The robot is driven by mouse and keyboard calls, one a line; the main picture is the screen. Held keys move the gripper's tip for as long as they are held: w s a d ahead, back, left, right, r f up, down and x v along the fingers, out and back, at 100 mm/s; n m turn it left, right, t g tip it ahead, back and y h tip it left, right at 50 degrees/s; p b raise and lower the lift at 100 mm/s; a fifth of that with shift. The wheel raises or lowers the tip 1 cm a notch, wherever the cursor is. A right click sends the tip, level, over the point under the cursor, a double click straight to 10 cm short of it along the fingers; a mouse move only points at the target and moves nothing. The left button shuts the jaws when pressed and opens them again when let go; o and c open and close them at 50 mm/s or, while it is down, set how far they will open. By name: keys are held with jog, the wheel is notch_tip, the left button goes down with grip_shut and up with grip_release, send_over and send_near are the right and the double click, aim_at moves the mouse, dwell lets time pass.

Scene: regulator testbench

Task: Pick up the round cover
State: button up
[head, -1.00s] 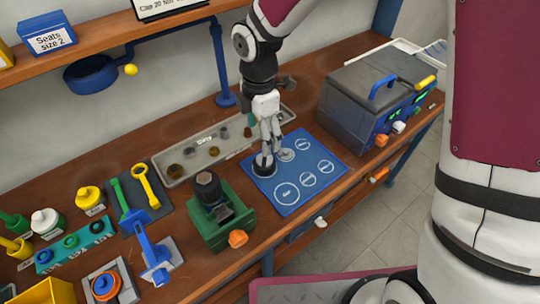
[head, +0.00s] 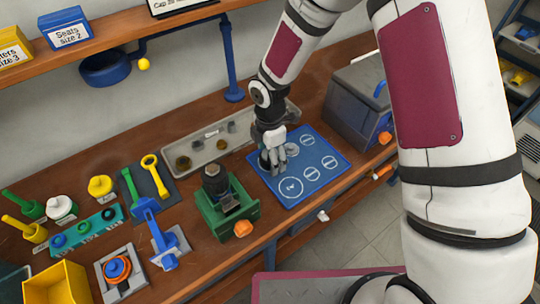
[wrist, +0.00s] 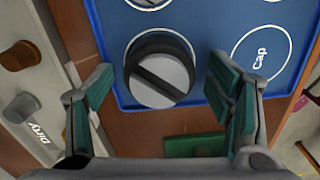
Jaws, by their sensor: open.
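The round cover (wrist: 165,80), with a grey top crossed by a dark bar and a dark rim, sits on the blue mat (wrist: 112,50) near its edge. In the head view the cover (head: 264,161) shows as a dark piece, partly hidden by my gripper (head: 274,158). In the wrist view my gripper (wrist: 160,100) is open, with one finger on each side of the cover. Clear gaps show between the cover and both fingers. Height above the mat is hard to judge.
The grey tray (head: 178,148) of small parts lies behind, a green vise (head: 222,208) to the left, and a grey machine (head: 352,105) to the right. The mat's front circles are empty.

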jog(key=c, duration=1.2)
jog(key=shift+r, duration=0.1)
